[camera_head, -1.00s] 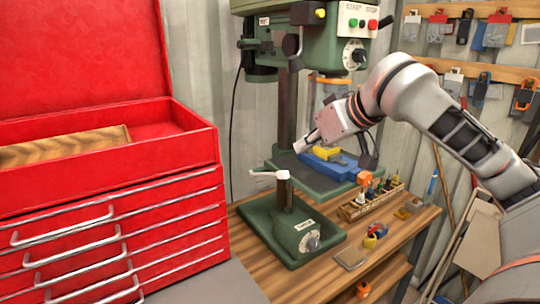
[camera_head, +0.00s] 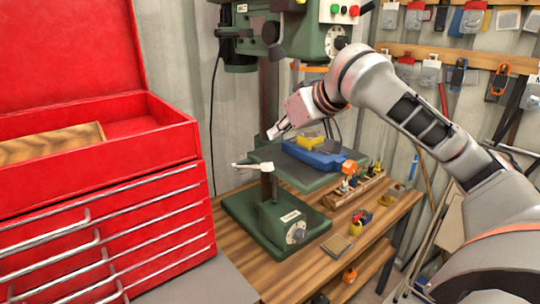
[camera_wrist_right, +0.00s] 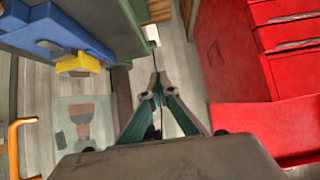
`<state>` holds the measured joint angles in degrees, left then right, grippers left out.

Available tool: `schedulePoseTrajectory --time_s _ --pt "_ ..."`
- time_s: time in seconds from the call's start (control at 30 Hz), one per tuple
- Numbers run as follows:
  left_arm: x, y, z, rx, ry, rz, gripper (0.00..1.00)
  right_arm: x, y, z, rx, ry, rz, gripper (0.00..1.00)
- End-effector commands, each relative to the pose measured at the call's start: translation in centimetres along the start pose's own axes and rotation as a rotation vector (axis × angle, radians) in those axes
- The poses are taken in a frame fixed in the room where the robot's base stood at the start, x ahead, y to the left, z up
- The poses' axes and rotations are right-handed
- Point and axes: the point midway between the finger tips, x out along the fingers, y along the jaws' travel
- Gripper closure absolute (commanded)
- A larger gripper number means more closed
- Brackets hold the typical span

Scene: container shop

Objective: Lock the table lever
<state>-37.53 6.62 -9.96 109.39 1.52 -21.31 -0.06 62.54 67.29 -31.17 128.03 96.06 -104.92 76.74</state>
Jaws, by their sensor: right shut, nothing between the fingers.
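The drill press table (camera_head: 300,178) is a dark green plate on the press column. A white lever (camera_head: 252,168) sticks out to the left beside the column, below the table's left edge. My right gripper (camera_head: 272,134) is shut and empty. It hangs above and slightly right of the lever, by the column, apart from the lever in the head view. My left gripper is not in view.
A blue vise (camera_head: 318,157) with a yellow piece (camera_head: 311,140) sits on the press table, close to my right gripper. The green press base (camera_head: 260,225) stands on a wooden bench (camera_head: 350,232). A red tool chest (camera_head: 110,215) stands at the left.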

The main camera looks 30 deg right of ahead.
Motion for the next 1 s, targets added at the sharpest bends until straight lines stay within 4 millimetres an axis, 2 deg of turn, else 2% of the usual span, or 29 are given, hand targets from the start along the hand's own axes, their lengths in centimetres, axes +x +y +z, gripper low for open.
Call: schedulePoseTrajectory --time_s 0.1,0.3,0.6,1.0 --pt "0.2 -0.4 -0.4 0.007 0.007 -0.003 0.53 2.6 -0.1 0.2 0.003 -0.005 -0.004 1.00" --pt "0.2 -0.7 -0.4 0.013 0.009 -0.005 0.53 6.1 0.0 0.6 0.001 -0.004 -0.001 1.00" --pt "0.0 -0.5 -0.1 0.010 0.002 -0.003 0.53 6.5 0.1 3.4 0.000 -0.002 0.002 1.00" --pt "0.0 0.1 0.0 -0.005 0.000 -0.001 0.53 6.6 0.0 3.9 0.000 0.000 0.001 1.00"
